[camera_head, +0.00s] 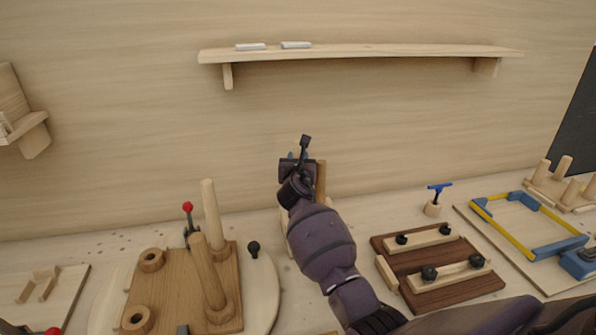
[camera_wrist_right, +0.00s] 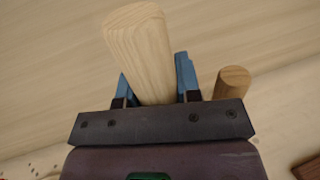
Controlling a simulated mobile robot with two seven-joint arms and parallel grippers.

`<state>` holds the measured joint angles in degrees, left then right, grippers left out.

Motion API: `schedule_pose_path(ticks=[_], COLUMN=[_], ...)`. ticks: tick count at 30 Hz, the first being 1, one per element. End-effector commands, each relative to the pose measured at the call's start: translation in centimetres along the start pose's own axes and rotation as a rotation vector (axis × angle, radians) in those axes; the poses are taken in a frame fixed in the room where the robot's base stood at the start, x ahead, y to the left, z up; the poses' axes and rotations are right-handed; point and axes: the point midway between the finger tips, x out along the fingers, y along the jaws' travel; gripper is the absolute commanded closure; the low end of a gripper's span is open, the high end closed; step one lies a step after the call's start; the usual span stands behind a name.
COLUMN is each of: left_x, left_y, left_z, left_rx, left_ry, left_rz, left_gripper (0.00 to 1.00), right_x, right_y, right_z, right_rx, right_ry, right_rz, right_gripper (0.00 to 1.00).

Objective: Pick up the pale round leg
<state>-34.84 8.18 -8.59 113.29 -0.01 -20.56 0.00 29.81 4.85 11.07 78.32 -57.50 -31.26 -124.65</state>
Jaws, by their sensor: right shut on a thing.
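My right gripper (camera_head: 298,160) is in the middle of the head view, over the back of the bench near the wall. In the right wrist view its two blue fingers (camera_wrist_right: 157,80) are shut on the pale round leg (camera_wrist_right: 140,42), which stands up between them. The leg's lower end is hidden behind the gripper body, so I cannot tell whether it touches anything below. A darker brown round leg (camera_wrist_right: 232,82) stands just to the right, apart from the fingers; it also shows in the head view (camera_head: 321,178). My left gripper is not in view.
At left, a round pale board carries a brown plate (camera_head: 172,292) with rings and two upright pegs (camera_head: 211,210). At right are a dark clamp board (camera_head: 440,288), a blue-and-yellow frame (camera_head: 520,235) and a peg rack (camera_head: 563,190). A wall shelf (camera_head: 370,51) hangs above.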

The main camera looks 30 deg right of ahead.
Motion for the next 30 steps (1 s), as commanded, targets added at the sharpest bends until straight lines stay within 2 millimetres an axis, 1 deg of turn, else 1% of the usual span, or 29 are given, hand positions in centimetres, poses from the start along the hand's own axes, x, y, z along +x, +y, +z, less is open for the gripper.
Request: schedule_pose_path(ticks=[1, 6, 12, 15, 18, 21, 30], left_x=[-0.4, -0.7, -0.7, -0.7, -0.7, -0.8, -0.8], left_y=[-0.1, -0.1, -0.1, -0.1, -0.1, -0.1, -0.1], left_z=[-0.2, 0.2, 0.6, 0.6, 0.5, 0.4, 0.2], left_rx=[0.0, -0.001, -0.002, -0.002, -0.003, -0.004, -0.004], left_ry=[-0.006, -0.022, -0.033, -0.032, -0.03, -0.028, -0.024], left_rz=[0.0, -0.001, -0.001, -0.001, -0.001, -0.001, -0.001], left_gripper=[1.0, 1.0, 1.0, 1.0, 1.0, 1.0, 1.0], right_x=[0.1, 0.1, 0.0, 0.0, 0.0, 0.0, 0.0], right_y=[-0.1, 0.1, 0.1, 0.1, 0.2, 0.2, 0.2], right_z=[1.9, 6.1, 10.1, 11.4, 12.3, 12.8, 13.0], right_rx=[-0.001, -0.001, -0.001, -0.001, -0.001, -0.001, -0.001], right_ry=[-0.006, -0.007, -0.005, -0.004, -0.003, -0.001, 0.0], right_rz=[0.001, 0.001, 0.001, 0.0, 0.001, 0.0, 0.001], right_gripper=[0.95, 0.95, 0.95, 0.95, 0.95, 0.95, 0.95])
